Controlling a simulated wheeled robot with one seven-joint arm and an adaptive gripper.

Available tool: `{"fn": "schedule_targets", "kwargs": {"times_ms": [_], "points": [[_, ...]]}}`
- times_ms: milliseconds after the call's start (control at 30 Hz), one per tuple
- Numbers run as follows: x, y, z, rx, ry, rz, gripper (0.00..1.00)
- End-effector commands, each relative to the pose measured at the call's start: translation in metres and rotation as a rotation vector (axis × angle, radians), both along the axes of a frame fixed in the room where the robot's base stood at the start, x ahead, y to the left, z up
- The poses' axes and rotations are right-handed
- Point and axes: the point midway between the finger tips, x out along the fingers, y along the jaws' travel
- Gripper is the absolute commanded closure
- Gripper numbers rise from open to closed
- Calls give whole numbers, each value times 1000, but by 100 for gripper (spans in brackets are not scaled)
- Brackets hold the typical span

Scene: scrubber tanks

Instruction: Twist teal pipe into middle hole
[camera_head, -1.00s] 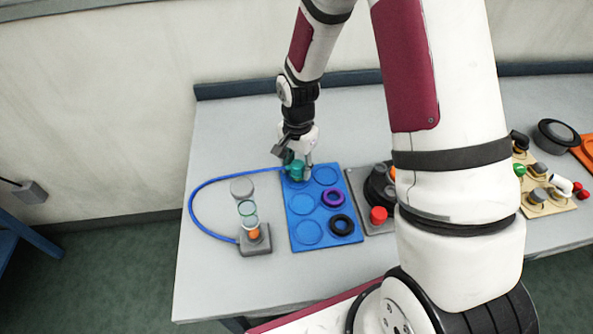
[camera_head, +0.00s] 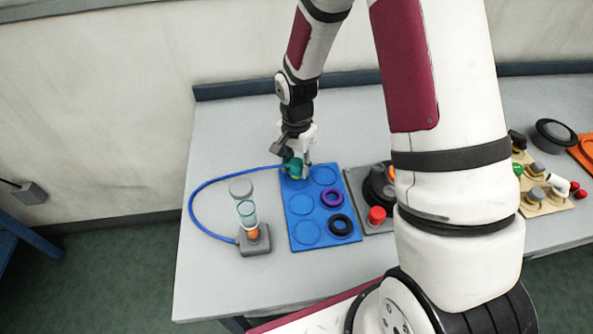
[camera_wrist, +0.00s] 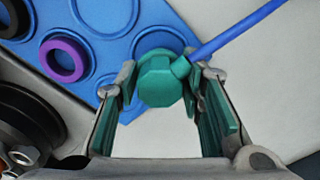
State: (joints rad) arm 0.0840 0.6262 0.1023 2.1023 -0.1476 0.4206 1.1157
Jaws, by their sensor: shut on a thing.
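The teal pipe fitting (camera_wrist: 158,80) has a hexagonal end with the blue hose (camera_wrist: 235,32) coming out of its side. My gripper (camera_wrist: 160,88) is shut on it, with the teal-padded fingers on either side. In the head view, my gripper (camera_head: 296,160) holds the teal pipe (camera_head: 292,168) at the top left of the blue board (camera_head: 306,237). I cannot tell whether the pipe touches the board. The blue hose (camera_head: 200,190) curves left and down to a grey base (camera_head: 256,243) with a clear tube (camera_head: 247,212) and an orange part (camera_head: 253,234).
The blue board has round recesses, with a purple ring (camera_head: 332,198) and a black ring (camera_head: 341,225) on its right side. A grey plate with a red knob (camera_head: 377,215) stands to its right. Table (camera_head: 215,290) at the front left is clear.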

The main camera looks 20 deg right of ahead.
Motion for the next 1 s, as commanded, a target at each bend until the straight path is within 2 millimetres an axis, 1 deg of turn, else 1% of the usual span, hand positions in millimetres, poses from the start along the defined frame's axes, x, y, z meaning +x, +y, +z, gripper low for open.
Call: {"fn": "schedule_targets", "kwargs": {"times_ms": [100, 667, 1000], "points": [[0, 0, 8, 0, -2, -1, 98], [0, 0, 38, 0, -2, 0, 98], [0, 0, 40, 1, -1, 0, 98]]}}
